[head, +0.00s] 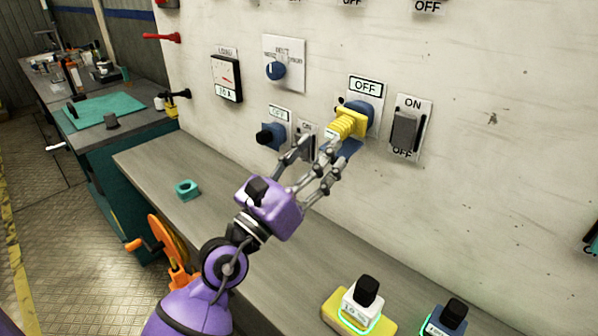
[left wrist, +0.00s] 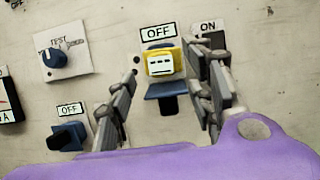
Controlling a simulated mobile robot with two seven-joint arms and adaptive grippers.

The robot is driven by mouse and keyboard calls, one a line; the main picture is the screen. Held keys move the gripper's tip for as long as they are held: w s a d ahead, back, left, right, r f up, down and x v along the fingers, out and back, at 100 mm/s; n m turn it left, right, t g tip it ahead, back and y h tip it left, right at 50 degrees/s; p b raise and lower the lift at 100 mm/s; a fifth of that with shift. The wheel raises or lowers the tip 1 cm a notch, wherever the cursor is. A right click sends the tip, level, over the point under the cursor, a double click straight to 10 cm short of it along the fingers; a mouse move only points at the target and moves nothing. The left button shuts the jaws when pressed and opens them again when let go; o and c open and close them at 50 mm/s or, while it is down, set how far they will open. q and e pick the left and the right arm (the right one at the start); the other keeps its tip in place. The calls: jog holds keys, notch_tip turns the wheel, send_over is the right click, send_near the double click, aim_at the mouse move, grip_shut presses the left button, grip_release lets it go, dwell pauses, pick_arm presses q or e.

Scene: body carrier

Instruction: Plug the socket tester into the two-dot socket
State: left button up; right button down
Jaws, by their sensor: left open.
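A yellow ribbed plug-like body, which looks like the socket tester (head: 347,124), sits at a blue wall socket (head: 365,113) under an OFF label. In the left wrist view the tester (left wrist: 160,64) shows a pale end face with dark marks, and a blue flap (left wrist: 166,90) hangs below it. Small dark dots show on the wall left of this socket, but I cannot count them surely. My left gripper (head: 318,153) is open, just in front of and below the tester. Its fingers stand on either side, apart from it in the wrist view. My right gripper is out of view.
A second blue socket (head: 272,136) with an OFF label is lower left. A switch (head: 405,130) is close on the right, and a knob plate (head: 284,66) is upper left. Two black-knobbed boxes (head: 361,303) (head: 449,318) and a teal nut-like part (head: 187,188) stand on the bench.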

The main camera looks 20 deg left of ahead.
pick_arm(q)
jog(key=v, duration=0.6)
jog(key=shift+s, duration=0.1)
dwell(0.4)
